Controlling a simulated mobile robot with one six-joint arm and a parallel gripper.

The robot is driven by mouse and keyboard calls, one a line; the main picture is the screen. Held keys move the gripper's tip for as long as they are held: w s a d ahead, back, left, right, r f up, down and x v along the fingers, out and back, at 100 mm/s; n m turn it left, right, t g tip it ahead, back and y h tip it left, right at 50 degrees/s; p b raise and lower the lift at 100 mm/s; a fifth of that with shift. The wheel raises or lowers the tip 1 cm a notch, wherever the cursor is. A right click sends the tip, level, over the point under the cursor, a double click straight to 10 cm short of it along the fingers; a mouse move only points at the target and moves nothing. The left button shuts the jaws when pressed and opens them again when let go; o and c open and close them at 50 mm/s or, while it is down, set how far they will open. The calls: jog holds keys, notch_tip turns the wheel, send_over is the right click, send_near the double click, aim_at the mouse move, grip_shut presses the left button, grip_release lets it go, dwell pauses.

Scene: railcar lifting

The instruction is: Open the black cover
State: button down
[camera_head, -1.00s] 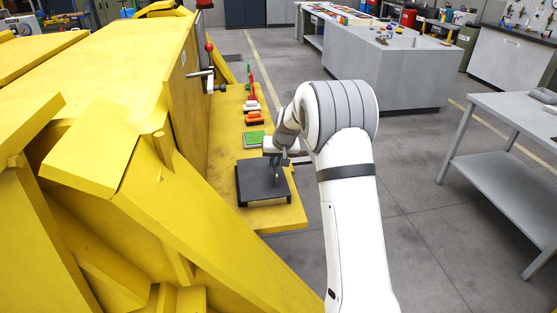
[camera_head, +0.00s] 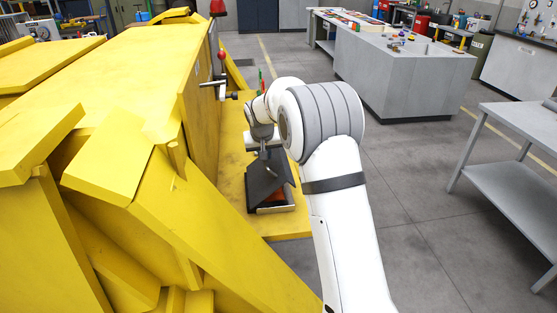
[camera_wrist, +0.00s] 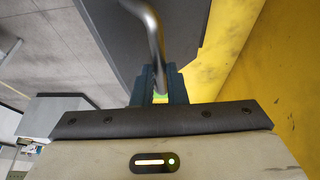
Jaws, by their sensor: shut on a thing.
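The black cover (camera_head: 264,178) is tilted up on the yellow ledge, in the middle of the head view. Below its raised edge a light-rimmed box (camera_head: 277,208) shows, with something orange-red inside. My gripper (camera_wrist: 160,92) is shut on the cover's curved metal handle (camera_wrist: 155,45) in the wrist view. The cover's dark face (camera_wrist: 120,30) fills the upper middle of that view. In the head view my gripper is beside the cover's far side, partly hidden by my arm.
The yellow ledge (camera_head: 232,160) runs along the large yellow machine body (camera_head: 140,80) on the left. A crank handle with a red knob (camera_head: 221,75) sticks out from that body. Grey tables (camera_head: 400,75) stand to the right, with open floor between.

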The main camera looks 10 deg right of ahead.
jog(key=a+b, duration=0.2)
jog(key=a, duration=0.8)
jog(key=shift+s+f+b, duration=0.25)
jog(key=shift+f+b, duration=0.05)
jog(key=shift+f, duration=0.15)
jog(key=shift+a, duration=0.1)
jog(key=c, duration=1.8)
grip_release()
jog(key=shift+o, duration=0.8)
jog(key=shift+w, duration=0.25)
jog(key=shift+o, duration=0.9)
jog(key=shift+s+r, duration=0.1)
jog(key=shift+r, duration=0.1)
